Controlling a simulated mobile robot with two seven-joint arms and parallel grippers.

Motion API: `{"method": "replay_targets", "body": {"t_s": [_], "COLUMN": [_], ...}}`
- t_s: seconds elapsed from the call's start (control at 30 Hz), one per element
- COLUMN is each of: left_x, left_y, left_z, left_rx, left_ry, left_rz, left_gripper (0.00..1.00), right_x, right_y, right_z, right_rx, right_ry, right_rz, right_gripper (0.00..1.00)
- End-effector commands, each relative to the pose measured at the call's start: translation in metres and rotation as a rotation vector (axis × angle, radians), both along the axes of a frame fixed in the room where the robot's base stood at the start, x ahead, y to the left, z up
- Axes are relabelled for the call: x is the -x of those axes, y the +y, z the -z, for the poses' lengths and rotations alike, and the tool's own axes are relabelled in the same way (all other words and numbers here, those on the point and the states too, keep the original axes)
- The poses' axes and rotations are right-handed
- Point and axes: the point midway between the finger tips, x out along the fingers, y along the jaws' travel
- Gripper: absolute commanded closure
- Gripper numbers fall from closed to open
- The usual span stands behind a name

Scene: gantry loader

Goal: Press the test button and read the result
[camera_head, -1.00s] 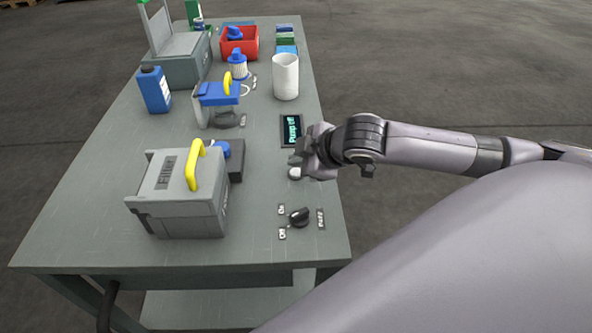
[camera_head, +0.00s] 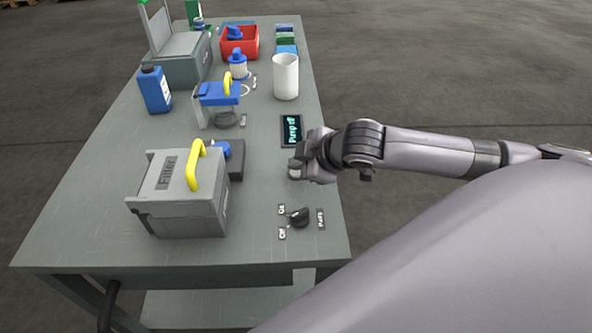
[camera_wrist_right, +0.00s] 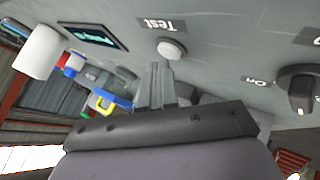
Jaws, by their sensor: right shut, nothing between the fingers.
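The test button is a round white button (camera_wrist_right: 172,48) beside a "Test" label (camera_wrist_right: 163,25) in the right wrist view. In the head view the button (camera_head: 294,174) shows just under my right gripper (camera_head: 297,165). My right gripper is shut and empty, its fingertips (camera_wrist_right: 160,68) at or very near the button; I cannot tell whether they touch it. The small dark display (camera_head: 291,131) behind the gripper reads "Pump off" in cyan letters. It also shows in the right wrist view (camera_wrist_right: 90,34), where its text is unreadable. My left gripper is not in view.
A black knob (camera_head: 299,216) with On and Off labels is nearer the front edge. A grey filter box (camera_head: 180,205) with a yellow handle stands left. A white cylinder (camera_head: 285,78), blue bottle (camera_head: 155,90) and red bin (camera_head: 240,45) stand farther back on the grey table (camera_head: 90,190).

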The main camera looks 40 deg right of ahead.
Motion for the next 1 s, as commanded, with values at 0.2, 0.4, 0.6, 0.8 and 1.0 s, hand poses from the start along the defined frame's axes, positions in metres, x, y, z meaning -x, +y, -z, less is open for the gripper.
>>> {"method": "replay_targets", "body": {"t_s": [0.2, 0.4, 0.6, 0.8, 1.0], "left_x": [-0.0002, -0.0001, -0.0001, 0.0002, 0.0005], "left_y": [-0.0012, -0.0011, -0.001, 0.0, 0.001], "left_z": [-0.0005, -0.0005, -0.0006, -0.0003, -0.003], "left_rx": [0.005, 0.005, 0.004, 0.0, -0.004], "left_ry": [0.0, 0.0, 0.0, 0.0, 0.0], "left_rz": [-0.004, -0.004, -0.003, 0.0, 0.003], "left_gripper": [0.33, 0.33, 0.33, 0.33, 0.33], "right_x": [0.0, 0.0, 0.0004, 0.0004, 0.0005], "right_y": [0.0, 0.0001, 0.0001, 0.0, -0.0001], "right_z": [0.0027, 0.0052, 0.008, 0.0083, 0.006], "right_rx": [0.0, 0.0, 0.0, 0.0, 0.0], "right_ry": [0.0, 0.0, 0.001, 0.002, 0.003], "right_rz": [0.0, 0.0, 0.0, -0.001, 0.001], "right_gripper": [1.0, 1.0, 1.0, 1.0, 1.0]}}
